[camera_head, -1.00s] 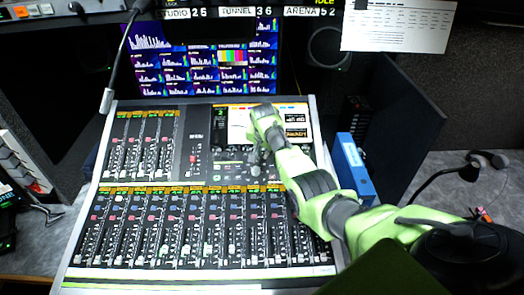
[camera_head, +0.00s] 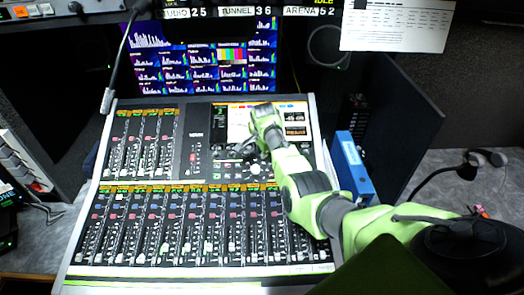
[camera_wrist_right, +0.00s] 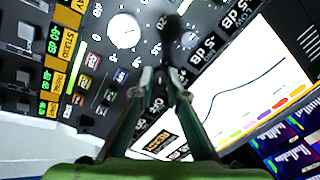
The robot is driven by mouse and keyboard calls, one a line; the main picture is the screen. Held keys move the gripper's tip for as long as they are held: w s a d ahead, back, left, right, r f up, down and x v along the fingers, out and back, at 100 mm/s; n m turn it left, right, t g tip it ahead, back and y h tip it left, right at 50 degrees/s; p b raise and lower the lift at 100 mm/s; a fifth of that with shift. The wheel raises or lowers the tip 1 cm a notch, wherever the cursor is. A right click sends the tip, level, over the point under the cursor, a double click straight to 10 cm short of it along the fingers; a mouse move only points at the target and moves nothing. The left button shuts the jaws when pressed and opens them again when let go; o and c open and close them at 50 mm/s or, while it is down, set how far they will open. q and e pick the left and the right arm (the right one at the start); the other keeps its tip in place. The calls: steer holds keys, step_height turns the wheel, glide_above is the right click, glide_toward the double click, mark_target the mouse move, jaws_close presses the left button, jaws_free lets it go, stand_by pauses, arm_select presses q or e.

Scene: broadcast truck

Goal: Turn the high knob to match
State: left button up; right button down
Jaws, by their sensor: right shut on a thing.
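The mixing console (camera_head: 92,258) stands in the middle of the head view, with a lit panel of dials and a screen at its upper right. My right gripper (camera_head: 248,150) reaches over the knob area below that screen. In the right wrist view my right gripper (camera_wrist_right: 162,82) has its fingertips close together at the console face, shut on a small dark knob that the fingers mostly hide. A white round dial (camera_wrist_right: 123,31) with tick marks lies beside the fingertips. I cannot read which knob is labelled high. My left gripper is out of view.
The console screen (camera_wrist_right: 245,85) shows a dark curve and coloured tabs. Rows of faders (camera_head: 190,228) fill the console's lower half. A blue box (camera_head: 352,165) stands close to its right side, and a headset (camera_head: 450,175) lies farther right. A gooseneck microphone (camera_head: 107,100) is at upper left.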

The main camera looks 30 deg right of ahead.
stand_by(0.3)
steer(key=c, duration=2)
jaws_free()
steer(key=shift+r, duration=0.15)
steer(key=v, duration=1.1)
steer(key=shift+s+a+r, duration=0.15)
steer(key=shift+r, duration=0.15)
